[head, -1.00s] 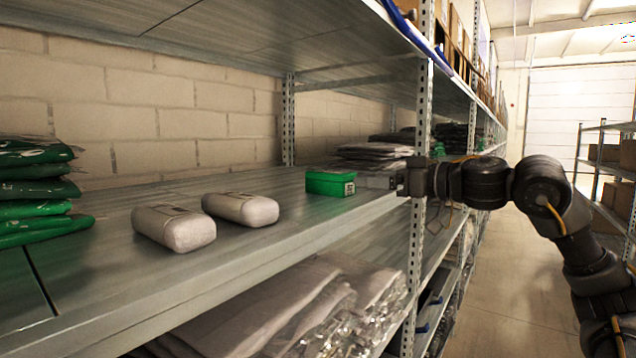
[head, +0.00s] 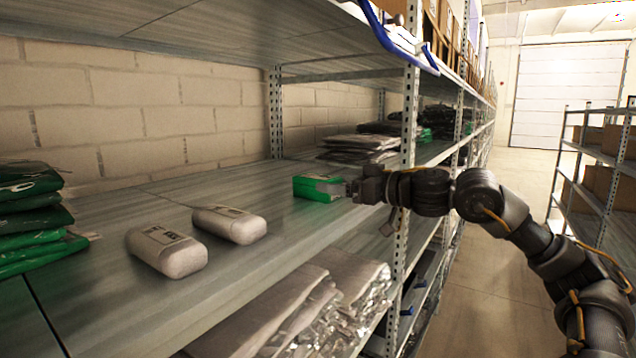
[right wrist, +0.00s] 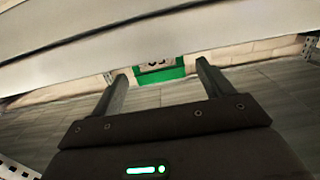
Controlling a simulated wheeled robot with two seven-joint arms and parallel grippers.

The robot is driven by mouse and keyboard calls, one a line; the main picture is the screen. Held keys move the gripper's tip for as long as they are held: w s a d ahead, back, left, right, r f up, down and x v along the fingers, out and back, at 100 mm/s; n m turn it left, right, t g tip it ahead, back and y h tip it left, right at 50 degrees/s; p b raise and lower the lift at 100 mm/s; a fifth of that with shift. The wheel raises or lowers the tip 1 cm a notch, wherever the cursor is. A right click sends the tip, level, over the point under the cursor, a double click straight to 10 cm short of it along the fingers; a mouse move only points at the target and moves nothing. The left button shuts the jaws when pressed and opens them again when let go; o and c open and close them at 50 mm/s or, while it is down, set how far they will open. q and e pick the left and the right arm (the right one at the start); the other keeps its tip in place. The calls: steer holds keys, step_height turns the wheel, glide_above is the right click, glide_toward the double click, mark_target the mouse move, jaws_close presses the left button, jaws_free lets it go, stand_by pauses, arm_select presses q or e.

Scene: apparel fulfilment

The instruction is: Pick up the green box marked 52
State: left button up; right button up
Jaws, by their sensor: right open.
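The green box (head: 313,190) sits on the middle shelf (head: 215,270) near its front edge. My right gripper (head: 350,188) is at the box's right side, its jaws level with the box. In the right wrist view the box (right wrist: 168,72) lies between and beyond the tips of my two open fingers (right wrist: 161,71). A pale label with dark marks shows on it, partly cut off and too unclear to read. The head view does not show clearly whether the fingers touch the box. My left gripper is not in view.
Two grey rounded packs (head: 168,251) lie left of the box. Green bagged garments (head: 35,220) are stacked at far left, grey bagged ones (head: 358,145) behind the box. A perforated shelf post (head: 408,150) stands close behind my right wrist.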

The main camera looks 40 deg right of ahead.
mark_target(323, 177)
steer(key=p+x, duration=0.2)
steer(key=x, duration=0.2)
steer(key=shift+r+p, duration=0.1)
steer(key=shift+p, duration=0.3)
steer(key=shift+w+a+f, duration=0.1)
steer(key=shift+w+f, duration=0.15)
steer(key=shift+w, duration=0.15)
steer(key=shift+s, duration=0.1)
steer(key=shift+c, duration=0.8)
steer(key=c, duration=0.9)
steer(key=shift+r, duration=0.15)
